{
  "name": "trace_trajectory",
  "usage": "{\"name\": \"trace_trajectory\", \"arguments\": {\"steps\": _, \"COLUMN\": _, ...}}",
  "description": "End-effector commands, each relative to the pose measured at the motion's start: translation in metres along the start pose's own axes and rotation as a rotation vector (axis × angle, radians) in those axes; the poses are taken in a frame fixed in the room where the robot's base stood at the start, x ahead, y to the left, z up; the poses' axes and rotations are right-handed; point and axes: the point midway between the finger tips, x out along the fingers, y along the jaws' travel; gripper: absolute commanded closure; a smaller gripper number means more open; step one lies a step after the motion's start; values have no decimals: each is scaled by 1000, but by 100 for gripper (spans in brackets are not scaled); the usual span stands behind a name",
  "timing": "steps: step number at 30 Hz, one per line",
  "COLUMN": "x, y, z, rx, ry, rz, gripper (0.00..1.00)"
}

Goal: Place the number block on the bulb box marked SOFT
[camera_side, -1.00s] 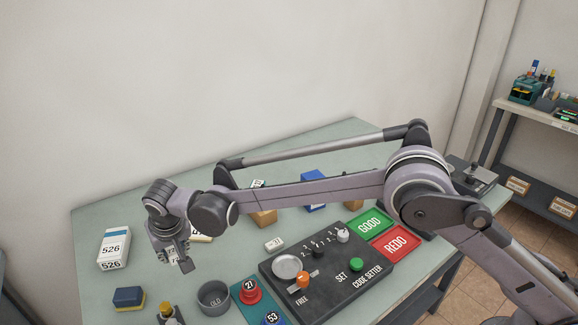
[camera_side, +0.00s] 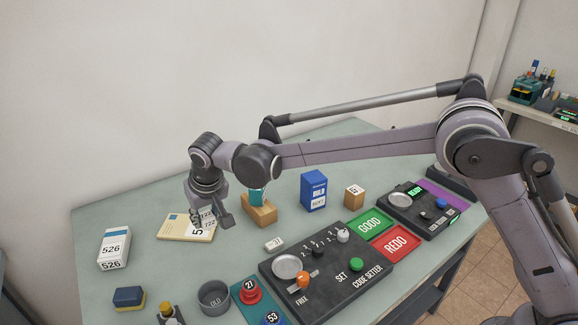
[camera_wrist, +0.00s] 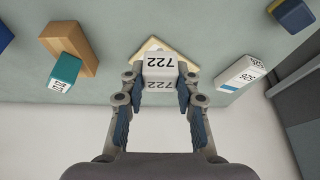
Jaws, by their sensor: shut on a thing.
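My gripper (camera_wrist: 159,82) is shut on a white box (camera_wrist: 160,66) marked 722. In the side view this box (camera_side: 207,216) is tilted, with the gripper over it, above or against a cream envelope-like piece (camera_side: 178,229); contact is unclear. The blue bulb box (camera_side: 314,190) stands upright at the back, to the right of the gripper, with a pale SOFT label. A small wooden cube (camera_side: 354,197) with a number label stands right of it. A small white block (camera_side: 273,244) with a marking lies in front, near the code setter. I cannot tell which of these is the number block.
A teal piece (camera_side: 258,197) sits on a wooden stand (camera_side: 259,213) between gripper and bulb box. A white 526 box (camera_side: 114,248) is at left. A grey cup (camera_side: 214,297), the code setter panel (camera_side: 325,268), and GOOD (camera_side: 370,223) and REDO (camera_side: 395,243) trays fill the front.

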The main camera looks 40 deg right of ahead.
Motion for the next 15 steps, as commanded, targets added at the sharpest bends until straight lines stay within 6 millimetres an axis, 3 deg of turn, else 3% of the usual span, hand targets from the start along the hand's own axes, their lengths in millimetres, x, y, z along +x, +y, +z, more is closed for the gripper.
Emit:
{"name": "trace_trajectory", "arguments": {"steps": 4, "x": -2, "y": 10, "z": -4, "rx": 9, "ry": 0, "rz": 4, "gripper": 90}}
{"name": "trace_trajectory", "arguments": {"steps": 7, "x": -5, "y": 33, "z": -13, "rx": 29, "ry": -1, "rz": 12, "gripper": 90}}
{"name": "trace_trajectory", "arguments": {"steps": 11, "x": -13, "y": 83, "z": -28, "rx": 70, "ry": -3, "rz": 28, "gripper": 90}}
{"name": "trace_trajectory", "arguments": {"steps": 15, "x": -26, "y": 147, "z": -40, "rx": 121, "ry": -5, "rz": 48, "gripper": 90}}
